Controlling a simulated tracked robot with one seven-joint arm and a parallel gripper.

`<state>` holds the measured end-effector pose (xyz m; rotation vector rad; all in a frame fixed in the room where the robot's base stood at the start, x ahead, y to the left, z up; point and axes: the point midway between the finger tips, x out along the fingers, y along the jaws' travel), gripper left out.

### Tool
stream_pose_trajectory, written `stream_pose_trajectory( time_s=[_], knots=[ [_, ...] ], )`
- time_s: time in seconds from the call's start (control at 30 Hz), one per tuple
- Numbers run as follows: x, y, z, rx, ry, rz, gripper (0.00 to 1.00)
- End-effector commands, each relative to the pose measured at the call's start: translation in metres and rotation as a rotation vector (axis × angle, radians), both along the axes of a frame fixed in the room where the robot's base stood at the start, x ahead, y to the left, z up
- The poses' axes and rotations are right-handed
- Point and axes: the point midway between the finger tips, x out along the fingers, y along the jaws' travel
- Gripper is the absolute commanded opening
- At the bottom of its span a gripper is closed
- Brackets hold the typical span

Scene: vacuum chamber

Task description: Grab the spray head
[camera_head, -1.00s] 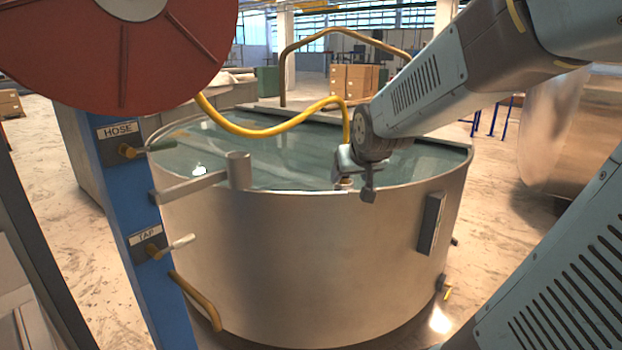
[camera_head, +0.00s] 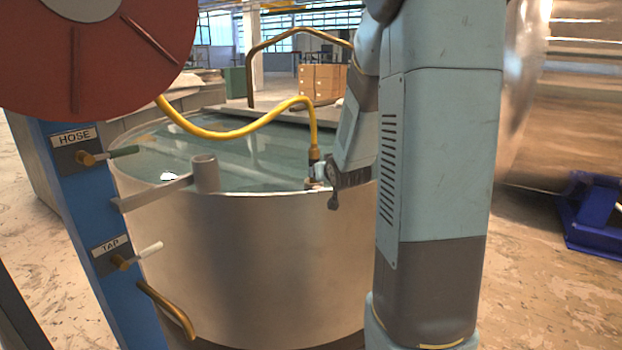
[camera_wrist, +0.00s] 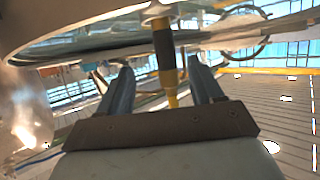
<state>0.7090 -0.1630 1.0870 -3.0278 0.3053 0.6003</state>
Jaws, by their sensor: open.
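The spray head (camera_head: 314,154) is at the end of the yellow hose (camera_head: 225,134), a dark body with brass-yellow parts. It hangs upright by the near rim of the round metal tank (camera_head: 250,265). My gripper (camera_head: 320,176) is at that rim, right beside the spray head; my arm comes in from the right. In the wrist view the spray head (camera_wrist: 164,44) runs between the two blue-grey fingers of my gripper (camera_wrist: 150,70). The fingers are apart, with a gap visible on both sides of it. Its lower end is partly hidden in the head view.
A blue post (camera_head: 95,205) with HOSE and TAP levers stands at the left, under a red reel (camera_head: 125,60). A metal bracket with a short upright tube (camera_head: 205,174) reaches over the tank rim.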

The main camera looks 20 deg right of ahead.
Motion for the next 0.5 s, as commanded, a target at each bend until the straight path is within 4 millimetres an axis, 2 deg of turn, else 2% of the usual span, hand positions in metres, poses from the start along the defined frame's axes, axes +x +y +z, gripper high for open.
stream_pose_trajectory(
  time_s=[0.5],
  knots=[
    [0.061, -0.012, -0.026, 0.0, 0.002, 0.0, 0.66]
  ],
)
